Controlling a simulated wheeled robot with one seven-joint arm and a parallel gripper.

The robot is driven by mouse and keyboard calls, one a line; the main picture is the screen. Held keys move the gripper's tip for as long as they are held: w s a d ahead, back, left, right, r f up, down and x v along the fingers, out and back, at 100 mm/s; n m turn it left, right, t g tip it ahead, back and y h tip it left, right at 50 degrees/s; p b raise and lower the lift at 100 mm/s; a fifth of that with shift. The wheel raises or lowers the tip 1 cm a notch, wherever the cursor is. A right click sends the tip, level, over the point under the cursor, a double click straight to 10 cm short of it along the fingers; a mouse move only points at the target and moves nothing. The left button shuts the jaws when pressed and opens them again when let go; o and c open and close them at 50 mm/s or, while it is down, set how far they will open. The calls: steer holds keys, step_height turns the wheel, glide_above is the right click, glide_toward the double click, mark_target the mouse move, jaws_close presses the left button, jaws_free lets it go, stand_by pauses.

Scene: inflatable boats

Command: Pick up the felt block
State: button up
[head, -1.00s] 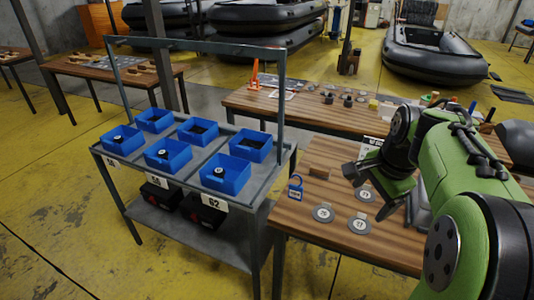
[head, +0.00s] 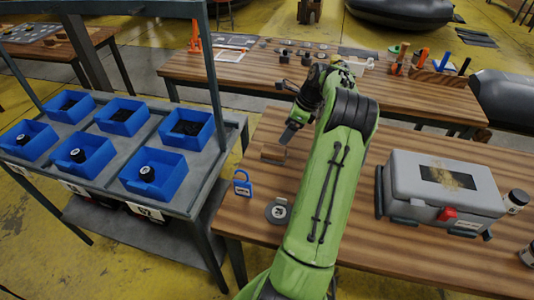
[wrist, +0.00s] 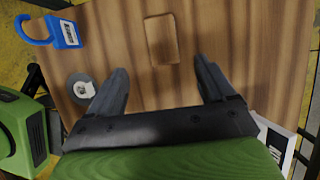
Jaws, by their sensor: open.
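A small brown block (head: 273,153), which I take to be the felt block, lies on the near wooden table (head: 262,216). In the wrist view the block (wrist: 161,39) lies flat, ahead of the fingertips and about midway between their lines. My gripper (head: 289,134) is above the table beside the block in the head view. In the wrist view my gripper (wrist: 161,74) has its two fingers spread wide with only tabletop between them. Nothing is held, and the fingers are apart from the block.
A blue padlock (head: 242,183) and a grey disc (head: 278,211) are near the table's left edge. A grey case (head: 443,188) stands to the right. A cart with blue bins (head: 153,175) is at left. Bare tabletop surrounds the block.

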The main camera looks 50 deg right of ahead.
mark_target(274, 149)
steer(key=b+x, duration=0.1)
steer(key=x, duration=0.5)
steer(key=shift+w+d+f+b, duration=0.15)
steer(key=shift+f+b, duration=0.15)
steer(key=shift+b, duration=0.1)
steer(key=b+x, duration=0.2)
steer(key=x, duration=0.3)
steer(key=shift+w+f, duration=0.15)
steer(key=shift+f, duration=0.15)
steer(key=shift+r, duration=0.15)
steer(key=shift+c, duration=0.8)
steer(key=c, duration=0.9)
step_height(274, 149, up, 10)
steer(key=p, duration=0.3)
steer(key=shift+p, duration=0.35)
